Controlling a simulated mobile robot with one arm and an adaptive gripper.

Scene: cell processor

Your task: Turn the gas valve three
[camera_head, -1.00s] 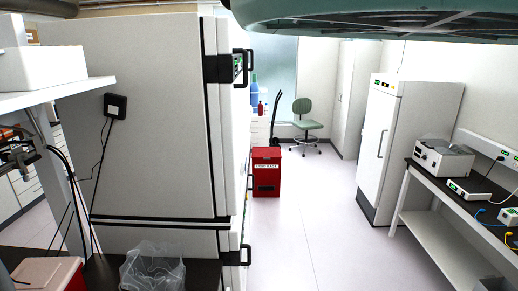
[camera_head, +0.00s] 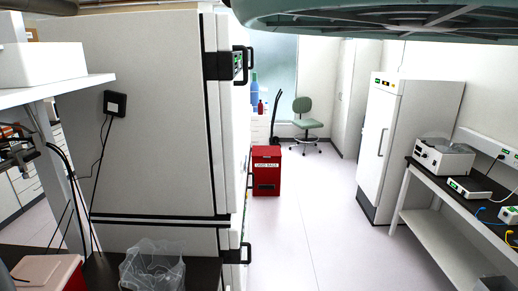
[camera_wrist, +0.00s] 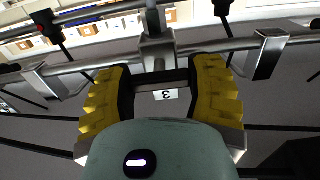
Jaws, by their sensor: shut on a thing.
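My gripper (camera_wrist: 160,76) shows in the wrist view with its two yellow ribbed fingers on either side of a dark valve handle. It is shut on that handle. The metal valve body (camera_wrist: 157,52) sits on a metal pipe just past the fingertips. A small white label (camera_wrist: 166,95) with an upside-down 3 shows between the fingers. The fingers hide the ends of the handle. The head view does not show the valve or the gripper, only a green part of my arm across the top.
Other black valve handles (camera_wrist: 44,22) stand on the pipes around the gripper. In the head view a tall white cabinet unit (camera_head: 150,120) fills the left. A red bin (camera_head: 266,175), a green chair (camera_head: 307,118) and a dark-topped bench (camera_head: 430,180) stand around open floor.

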